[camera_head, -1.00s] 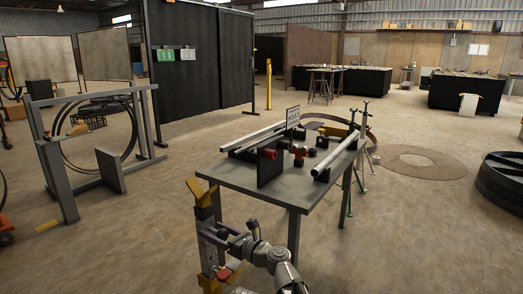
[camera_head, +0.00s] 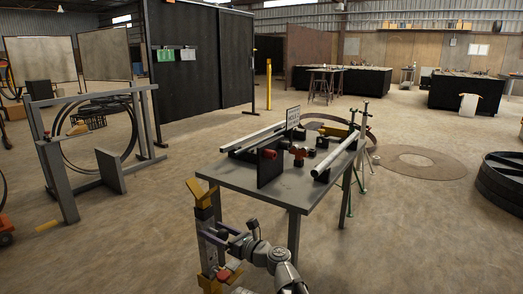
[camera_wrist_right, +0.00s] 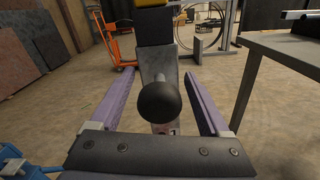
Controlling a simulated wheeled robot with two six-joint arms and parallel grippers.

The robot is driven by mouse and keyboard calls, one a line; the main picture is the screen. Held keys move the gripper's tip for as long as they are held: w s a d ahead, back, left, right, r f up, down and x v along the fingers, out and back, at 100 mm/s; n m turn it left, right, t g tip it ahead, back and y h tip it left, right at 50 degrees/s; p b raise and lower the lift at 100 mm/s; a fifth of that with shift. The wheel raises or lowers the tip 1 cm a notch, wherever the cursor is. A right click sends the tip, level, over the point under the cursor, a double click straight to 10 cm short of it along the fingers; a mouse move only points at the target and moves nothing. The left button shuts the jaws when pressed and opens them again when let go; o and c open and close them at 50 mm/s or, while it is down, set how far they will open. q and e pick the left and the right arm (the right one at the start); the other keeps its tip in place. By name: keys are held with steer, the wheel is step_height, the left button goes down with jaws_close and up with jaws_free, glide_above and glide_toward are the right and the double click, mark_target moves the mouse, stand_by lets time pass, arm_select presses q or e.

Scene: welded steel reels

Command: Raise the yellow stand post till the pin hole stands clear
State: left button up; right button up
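The yellow stand (camera_head: 201,191) has a yellow V-shaped head over a dark section and a grey upright, left of the table in the head view. In the right wrist view the dark section (camera_wrist_right: 153,27) and grey upright (camera_wrist_right: 159,62) rise straight ahead, with a round black knob (camera_wrist_right: 158,101) facing me. My right gripper (camera_head: 214,234) is at the upright; its purple fingers (camera_wrist_right: 159,76) lie either side of the knob with gaps showing, so it is open. I cannot make out a pin hole. My left gripper is out of view.
A grey table (camera_head: 289,190) with a steel tube (camera_head: 335,158) and small fittings stands just right of the stand. A grey frame (camera_head: 58,180) with hoops is at the left. A black reel stack (camera_head: 502,181) is at the far right. Open floor lies between.

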mark_target(226, 237)
steer(key=shift+d, duration=0.1)
steer(key=shift+v, duration=3.4)
